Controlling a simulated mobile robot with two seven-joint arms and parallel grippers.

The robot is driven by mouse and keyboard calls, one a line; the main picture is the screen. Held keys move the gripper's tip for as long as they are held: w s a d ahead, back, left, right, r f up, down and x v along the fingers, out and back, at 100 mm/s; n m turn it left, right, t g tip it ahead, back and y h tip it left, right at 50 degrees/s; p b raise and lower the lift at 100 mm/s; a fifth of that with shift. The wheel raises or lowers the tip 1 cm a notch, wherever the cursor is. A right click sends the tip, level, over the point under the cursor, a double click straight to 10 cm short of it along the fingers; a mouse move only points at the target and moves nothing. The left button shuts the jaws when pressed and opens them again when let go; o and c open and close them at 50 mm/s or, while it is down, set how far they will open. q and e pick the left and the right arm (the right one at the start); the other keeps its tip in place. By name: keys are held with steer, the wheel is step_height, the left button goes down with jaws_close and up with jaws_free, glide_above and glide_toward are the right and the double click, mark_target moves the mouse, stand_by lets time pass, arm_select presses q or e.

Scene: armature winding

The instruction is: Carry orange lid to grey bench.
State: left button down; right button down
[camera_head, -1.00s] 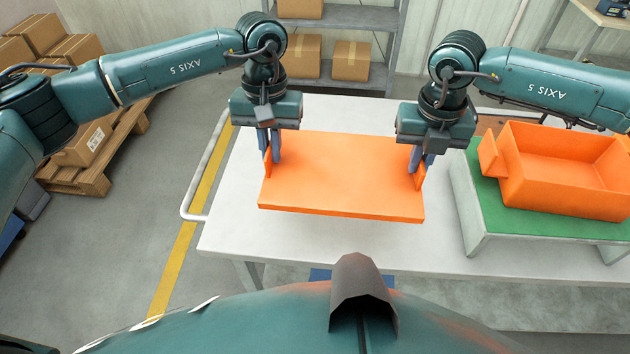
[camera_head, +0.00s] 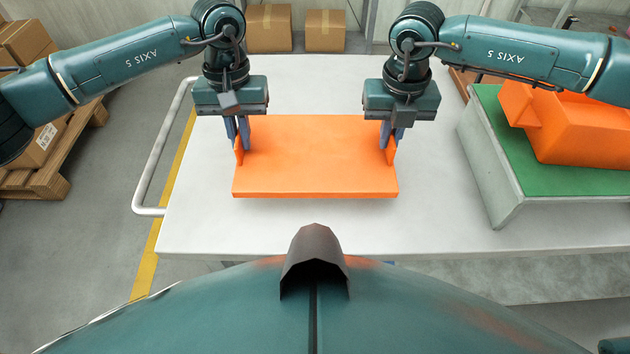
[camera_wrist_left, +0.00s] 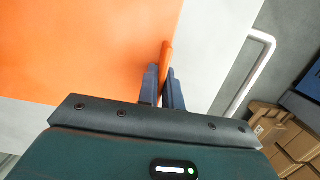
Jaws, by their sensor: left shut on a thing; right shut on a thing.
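The orange lid (camera_head: 315,160) is a flat plate with an upright tab at each end, and it lies level over the light grey bench (camera_head: 300,225). My left gripper (camera_head: 240,138) is shut on the lid's left tab. My right gripper (camera_head: 388,138) is shut on its right tab. The left wrist view shows the lid (camera_wrist_left: 85,50) and the left gripper's fingers (camera_wrist_left: 164,85) on either side of the tab. The lid is low over the bench top; I cannot tell whether it touches it.
At the right, an orange box (camera_head: 580,130) sits on a green-topped grey stand (camera_head: 490,165). A handrail (camera_head: 150,165) runs along the bench's left end. Cardboard boxes (camera_head: 325,30) stand behind. The bench is clear in front of the lid.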

mark_target(245, 155)
steer(key=shift+r, duration=0.1)
stand_by(0.3)
